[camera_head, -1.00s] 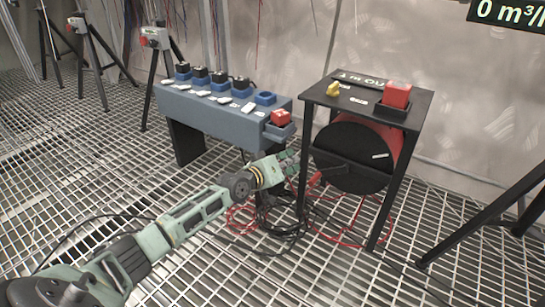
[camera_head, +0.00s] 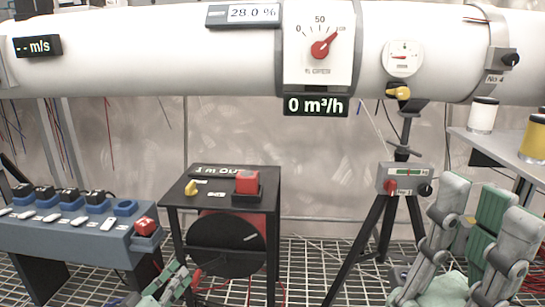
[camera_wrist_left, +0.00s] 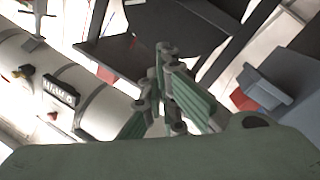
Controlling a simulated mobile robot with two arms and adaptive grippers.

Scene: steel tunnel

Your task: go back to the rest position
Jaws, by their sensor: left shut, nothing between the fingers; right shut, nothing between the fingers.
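A black table (camera_head: 215,215) carries a red block (camera_head: 247,182) and a yellow knob (camera_head: 191,189). A blue socket bench (camera_head: 70,238) stands left. A tripod with a grey box (camera_head: 405,180) stands beside my right gripper. A white pipe (camera_head: 150,50) with gauges crosses above. A bench (camera_head: 490,150) stands right.

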